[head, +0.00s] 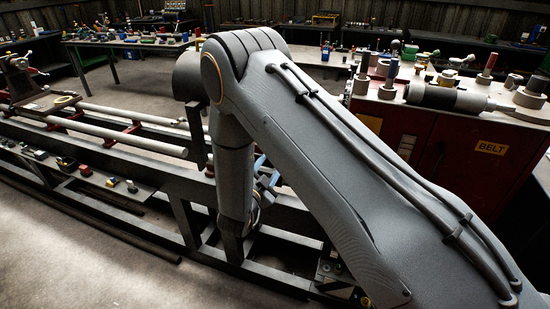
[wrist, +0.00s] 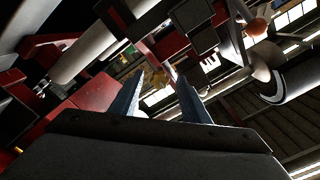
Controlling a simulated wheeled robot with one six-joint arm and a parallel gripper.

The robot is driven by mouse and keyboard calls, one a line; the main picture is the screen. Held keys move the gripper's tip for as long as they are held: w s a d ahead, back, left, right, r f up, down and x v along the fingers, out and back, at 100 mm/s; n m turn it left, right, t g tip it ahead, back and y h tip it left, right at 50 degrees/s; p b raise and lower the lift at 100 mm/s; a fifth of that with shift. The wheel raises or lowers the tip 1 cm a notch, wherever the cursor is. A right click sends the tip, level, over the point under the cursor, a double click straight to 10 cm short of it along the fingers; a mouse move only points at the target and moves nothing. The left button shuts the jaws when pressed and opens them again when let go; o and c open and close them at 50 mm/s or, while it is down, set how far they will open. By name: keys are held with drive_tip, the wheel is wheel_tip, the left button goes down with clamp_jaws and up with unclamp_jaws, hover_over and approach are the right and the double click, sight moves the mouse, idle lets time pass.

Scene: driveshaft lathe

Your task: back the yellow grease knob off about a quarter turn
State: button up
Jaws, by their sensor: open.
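I cannot make out the yellow grease knob for certain in either view. In the wrist view a round orange-brown ball (wrist: 257,27) shows at the upper right, beyond and to the right of my fingers; I cannot tell whether it is the knob. My gripper (wrist: 161,80) has its two blue fingers apart with nothing between them. In the head view my arm covers most of the middle, and only bits of the blue gripper (head: 267,175) show behind it, low by the lathe frame.
The lathe's long grey bars (head: 130,137) run to the left above a dark frame (head: 100,192). A red cabinet (head: 440,150) marked BELT stands at the right, its top crowded with parts. A tool-covered bench (head: 135,44) stands behind. Grey floor is clear at the lower left.

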drive_tip(key=shift+p+x, duration=0.3)
drive_tip(key=shift+x, duration=1.15)
drive_tip(key=c, duration=0.9)
drive_tip(key=shift+d, duration=0.15)
drive_tip(key=shift+c, duration=0.8)
drive_tip(key=shift+n, duration=0.3)
